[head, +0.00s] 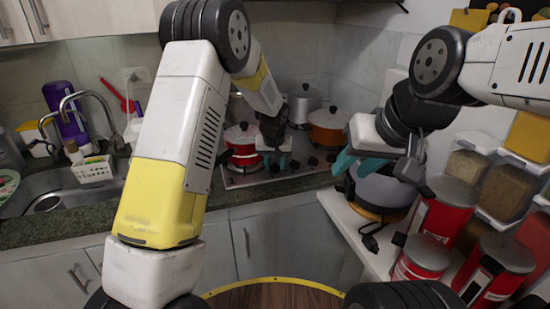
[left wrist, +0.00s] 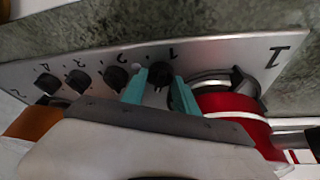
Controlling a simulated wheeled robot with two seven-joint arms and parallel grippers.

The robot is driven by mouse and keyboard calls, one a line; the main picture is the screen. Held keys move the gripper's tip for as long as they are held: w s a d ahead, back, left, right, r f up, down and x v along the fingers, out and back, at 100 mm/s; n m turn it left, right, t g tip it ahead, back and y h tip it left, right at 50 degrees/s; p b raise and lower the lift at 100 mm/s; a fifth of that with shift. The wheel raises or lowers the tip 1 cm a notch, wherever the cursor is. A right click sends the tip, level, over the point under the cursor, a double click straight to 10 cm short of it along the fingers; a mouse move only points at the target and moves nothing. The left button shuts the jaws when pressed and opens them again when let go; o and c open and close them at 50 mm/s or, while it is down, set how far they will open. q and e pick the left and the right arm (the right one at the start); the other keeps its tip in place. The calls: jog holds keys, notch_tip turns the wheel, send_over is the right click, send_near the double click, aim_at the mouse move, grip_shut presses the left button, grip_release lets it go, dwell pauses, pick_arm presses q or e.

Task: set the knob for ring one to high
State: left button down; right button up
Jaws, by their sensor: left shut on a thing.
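The stove top's metal panel (left wrist: 215,52) shows in the left wrist view with a row of dark knobs marked by small digits, upside down in the picture. The knob for ring one (left wrist: 160,73), by the small 1, sits between the teal fingers of my left gripper (left wrist: 160,88), which is shut on it. The knob's pointer direction is too small to read. In the head view my left gripper (head: 277,160) is at the stove's front (head: 236,181). My right gripper (head: 360,163) hangs at the right with its teal fingers apart and nothing visible between them.
A red pot (head: 242,143) stands close beside my left gripper, over the ring marked with a large 1. An orange pot (head: 328,126) and a grey pot (head: 302,102) are behind. Red canisters (head: 444,210) crowd the right shelf. A sink (head: 55,190) is at the left.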

pick_arm(q)
jog(key=c, duration=1)
grip_release()
jog(key=shift+o, duration=0.2)
jog(key=v, duration=0.7)
jog(key=shift+s+r, duration=0.2)
jog(key=shift+r, duration=0.15)
